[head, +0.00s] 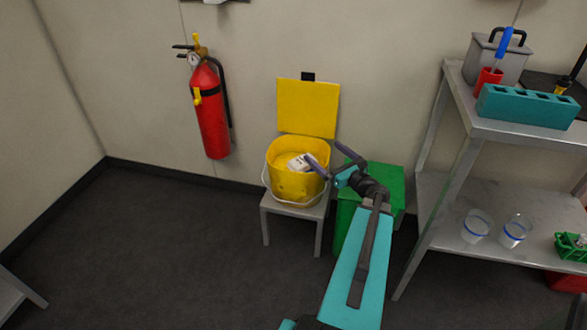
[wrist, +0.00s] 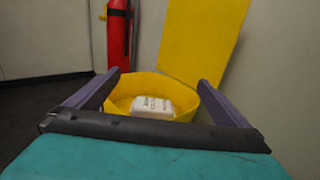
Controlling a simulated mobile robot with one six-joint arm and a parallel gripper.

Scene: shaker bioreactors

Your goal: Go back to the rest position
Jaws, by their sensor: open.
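My gripper (head: 332,163) is at the right rim of the yellow bucket (head: 286,185) in the head view. Its two purple fingers are spread wide, and nothing is between them. In the wrist view my gripper (wrist: 155,88) points at the bucket (wrist: 185,88), which shows between the fingers. A white box-like object with dark printing (wrist: 152,106) lies inside the bucket; it also shows in the head view (head: 299,162). Whether the fingers touch the bucket cannot be told.
The bucket, its yellow lid raised (head: 308,108), stands on a small grey stool (head: 283,211). A green bin (head: 385,178) is beside it, behind my arm. A red fire extinguisher (head: 211,110) hangs on the wall. A metal shelf (head: 520,130) stands right.

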